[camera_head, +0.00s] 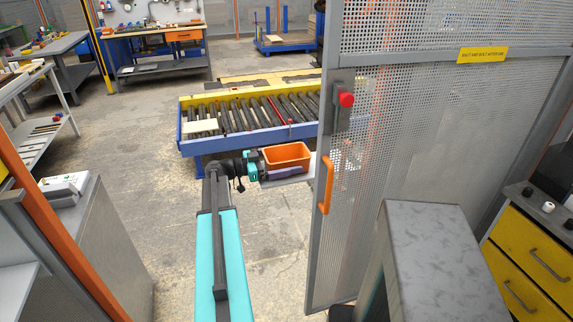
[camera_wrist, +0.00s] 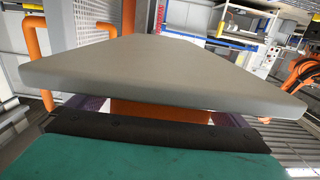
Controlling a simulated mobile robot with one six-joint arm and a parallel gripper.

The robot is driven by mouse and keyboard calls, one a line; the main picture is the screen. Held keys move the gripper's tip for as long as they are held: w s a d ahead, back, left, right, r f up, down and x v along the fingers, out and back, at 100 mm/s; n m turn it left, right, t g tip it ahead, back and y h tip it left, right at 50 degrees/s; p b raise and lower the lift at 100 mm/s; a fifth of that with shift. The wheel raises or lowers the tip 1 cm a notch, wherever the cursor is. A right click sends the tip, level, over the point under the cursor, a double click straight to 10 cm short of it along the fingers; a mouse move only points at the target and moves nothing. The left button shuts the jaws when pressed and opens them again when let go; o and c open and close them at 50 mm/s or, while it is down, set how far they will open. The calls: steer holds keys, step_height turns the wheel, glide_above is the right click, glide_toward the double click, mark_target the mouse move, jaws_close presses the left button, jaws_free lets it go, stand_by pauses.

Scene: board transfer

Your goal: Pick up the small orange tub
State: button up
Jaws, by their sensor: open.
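The small orange tub (camera_head: 287,153) shows in the head view past the end of my arm, at the near edge of the roller conveyor. A strip of its orange wall also shows in the wrist view (camera_wrist: 160,112), mostly hidden by a grey slab and a dark bar. My gripper (camera_head: 261,164) is open, close to the tub's left side; I cannot tell whether it touches. A purple piece (camera_head: 284,172) lies along the tub's near lower side and shows on both sides of the orange in the wrist view.
A light grey board (camera_head: 298,178) shows beside the tub; a grey slab (camera_wrist: 165,72) fills the wrist view's middle. The roller conveyor (camera_head: 250,113) stands behind. A perforated metal gate (camera_head: 400,170) with an orange handle (camera_head: 326,185) is close on the right.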

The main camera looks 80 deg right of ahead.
steer(key=c, duration=1.1)
steer(key=shift+r, duration=0.15)
steer(key=shift+c, duration=0.2)
step_height(320, 180, up, 10)
steer(key=b, duration=0.3)
stand_by(0.3)
